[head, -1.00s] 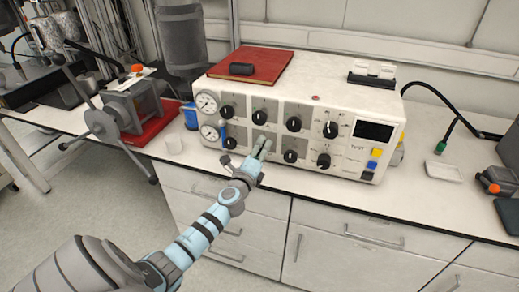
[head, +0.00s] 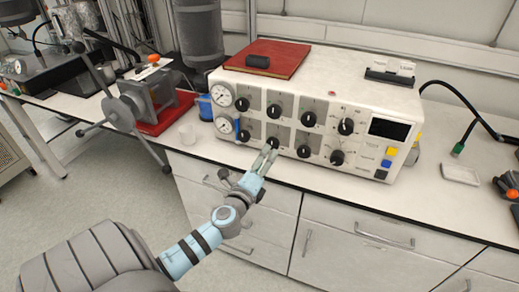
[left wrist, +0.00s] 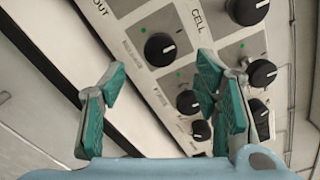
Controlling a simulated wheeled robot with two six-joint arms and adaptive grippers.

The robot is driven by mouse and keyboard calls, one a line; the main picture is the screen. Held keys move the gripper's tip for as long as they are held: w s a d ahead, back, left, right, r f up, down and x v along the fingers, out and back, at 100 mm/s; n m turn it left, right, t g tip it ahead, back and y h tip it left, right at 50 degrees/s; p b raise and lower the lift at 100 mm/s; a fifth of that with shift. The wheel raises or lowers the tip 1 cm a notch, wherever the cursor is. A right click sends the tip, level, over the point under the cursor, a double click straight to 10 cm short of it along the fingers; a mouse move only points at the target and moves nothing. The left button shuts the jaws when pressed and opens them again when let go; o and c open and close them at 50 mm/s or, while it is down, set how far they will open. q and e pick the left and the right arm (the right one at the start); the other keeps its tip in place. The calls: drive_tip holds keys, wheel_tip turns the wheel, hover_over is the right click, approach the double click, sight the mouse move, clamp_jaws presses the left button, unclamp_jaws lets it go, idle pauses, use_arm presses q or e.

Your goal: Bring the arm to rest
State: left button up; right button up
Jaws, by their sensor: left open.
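My left arm comes in from the lower left of the head view. Its gripper (head: 266,158) is in front of the lower part of a white control unit (head: 345,100) with black knobs and two round gauges. In the left wrist view the two green-padded fingers (left wrist: 165,105) are spread apart with nothing between them. The unit's panel lies beyond the fingers, with a black knob (left wrist: 160,49) showing above the gap. Whether a fingertip touches the panel cannot be told. My right gripper is not in view.
A red book (head: 268,60) with a small black object lies on the unit. A small white tray (head: 460,175) lies on the bench at the right. White drawers (head: 350,240) are below.

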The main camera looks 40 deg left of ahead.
use_arm(q)
drive_tip(key=v, duration=0.3)
drive_tip(key=shift+s, duration=0.15)
idle(0.3)
drive_tip(key=s+a+f+n+g+h, duration=0.1)
drive_tip(key=s+f+n+g, duration=0.4)
drive_tip(key=f, duration=1)
drive_tip(key=s+f+n+g+h, duration=0.1)
drive_tip(key=s+f+n+g, duration=0.35)
drive_tip(key=f, duration=1.05)
drive_tip(key=s+d+f+n+g+h, duration=0.1)
drive_tip(key=s+d+f+n+g, duration=0.1)
drive_tip(key=s, duration=0.8)
drive_tip(key=s+d+f+n+g+h, duration=0.1)
drive_tip(key=s+d+f+n, duration=0.3)
drive_tip(key=s+f, duration=0.5)
drive_tip(key=s+d+f+n+g+h, duration=0.1)
drive_tip(key=s+d+f+n+g, duration=0.2)
drive_tip(key=s, duration=0.7)
drive_tip(key=d+f+n, duration=0.1)
drive_tip(key=d+f, duration=0.1)
drive_tip(key=d, duration=0.1)
drive_tip(key=shift+s+d+f, duration=0.2)
drive_tip(key=shift+s+d, duration=0.05)
drive_tip(key=shift+s, duration=0.1)
